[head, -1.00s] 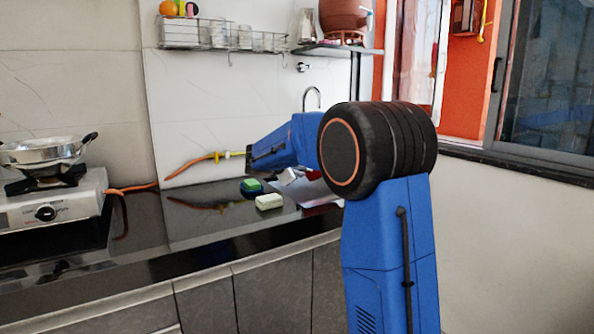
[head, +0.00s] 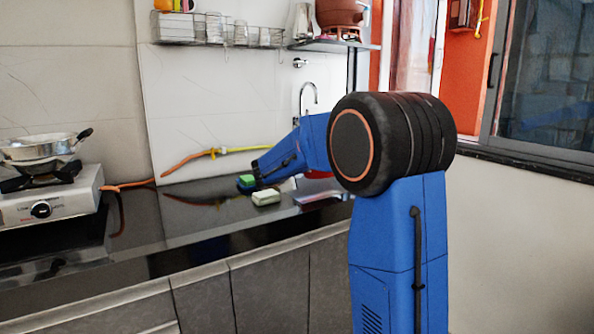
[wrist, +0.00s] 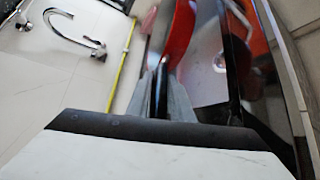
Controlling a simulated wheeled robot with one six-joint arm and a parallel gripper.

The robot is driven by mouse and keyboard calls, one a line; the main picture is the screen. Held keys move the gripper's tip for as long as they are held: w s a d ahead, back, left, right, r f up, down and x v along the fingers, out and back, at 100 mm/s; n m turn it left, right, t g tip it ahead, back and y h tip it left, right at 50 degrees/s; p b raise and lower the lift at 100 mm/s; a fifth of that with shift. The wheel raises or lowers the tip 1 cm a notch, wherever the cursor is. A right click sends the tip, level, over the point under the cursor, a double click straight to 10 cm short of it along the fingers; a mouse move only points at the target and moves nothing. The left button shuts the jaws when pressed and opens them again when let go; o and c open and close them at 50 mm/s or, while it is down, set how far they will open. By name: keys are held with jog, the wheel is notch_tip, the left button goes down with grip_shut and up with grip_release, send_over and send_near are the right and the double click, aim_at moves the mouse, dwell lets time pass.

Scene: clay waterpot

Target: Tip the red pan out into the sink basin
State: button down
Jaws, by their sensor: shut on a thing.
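The red pan (wrist: 181,38) shows in the wrist view as a narrow, curved red strip, so it appears tilted steeply on edge. My gripper (wrist: 163,75) is shut on its dark handle (wrist: 160,92). In the head view only a small red patch of the pan (head: 318,174) shows beneath my blue forearm, and my gripper is hidden there. The sink basin (head: 325,194) is a grey patch below that red patch, mostly hidden by my arm. In the wrist view a pale grey basin surface (wrist: 207,82) lies beside the pan. I cannot see any contents.
A curved tap (wrist: 75,38) stands by the wall, also seen in the head view (head: 308,95). A green sponge (head: 246,182) and a pale soap block (head: 266,197) lie on the dark counter (head: 190,225). A stove (head: 50,205) with a metal pan (head: 40,147) stands left.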

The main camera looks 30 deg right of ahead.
jog(key=shift+s, duration=0.1)
dwell(0.5)
jog(key=shift+r+m+t, duration=0.3)
jog(key=shift+r+m, duration=0.2)
jog(key=shift+r, duration=0.75)
jog(key=shift+r+m+t, duration=0.3)
jog(key=shift+r+m, duration=0.2)
jog(key=shift+r, duration=0.7)
